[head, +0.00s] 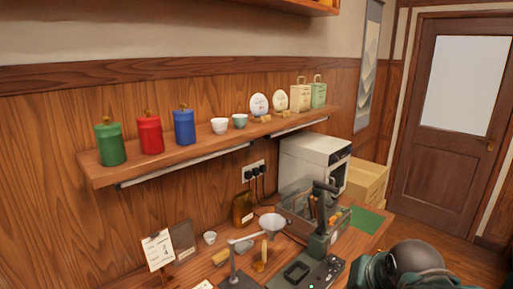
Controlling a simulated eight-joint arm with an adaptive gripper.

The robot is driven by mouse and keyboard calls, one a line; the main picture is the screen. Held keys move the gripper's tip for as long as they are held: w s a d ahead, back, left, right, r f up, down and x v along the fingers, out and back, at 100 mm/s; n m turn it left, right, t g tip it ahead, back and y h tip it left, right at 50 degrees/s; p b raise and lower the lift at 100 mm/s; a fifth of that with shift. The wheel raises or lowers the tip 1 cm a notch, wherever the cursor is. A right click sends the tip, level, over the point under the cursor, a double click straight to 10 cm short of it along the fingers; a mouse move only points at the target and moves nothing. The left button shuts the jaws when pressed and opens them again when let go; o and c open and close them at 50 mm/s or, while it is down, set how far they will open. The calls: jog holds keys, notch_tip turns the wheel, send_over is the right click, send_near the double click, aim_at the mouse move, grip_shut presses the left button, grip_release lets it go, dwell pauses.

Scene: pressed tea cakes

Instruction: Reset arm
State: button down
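Part of my own arm, dark teal with a rounded grey joint, shows at the bottom right of the head view. It is cut off by the lower edge. My gripper cannot be made out, so its opening and anything in it are hidden. Two pale round tea cakes stand upright on small wooden stands on the wall shelf (210,147): the left cake (259,104) and the right cake (280,100). A dark green press-like device (319,243) stands on the wooden worktable (368,246).
Green (110,145), red (149,135) and blue (184,127) canisters, two cups and two bags line the shelf. A door (462,165) stands at right.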

jog(key=shift+s+a+r+n+t, duration=0.15)
jog(key=shift+s+a+n, duration=0.25)
jog(key=shift+s+n, duration=0.35)
jog(key=shift+s+a+f+n+t, duration=0.1)
jog(key=shift+s+a+n+t, duration=0.2)
jog(key=shift+s+n, duration=0.35)
jog(key=shift+s+a+r+n+t, duration=0.1)
jog(key=shift+s+a+n, duration=0.35)
jog(key=shift+s+n, duration=0.3)
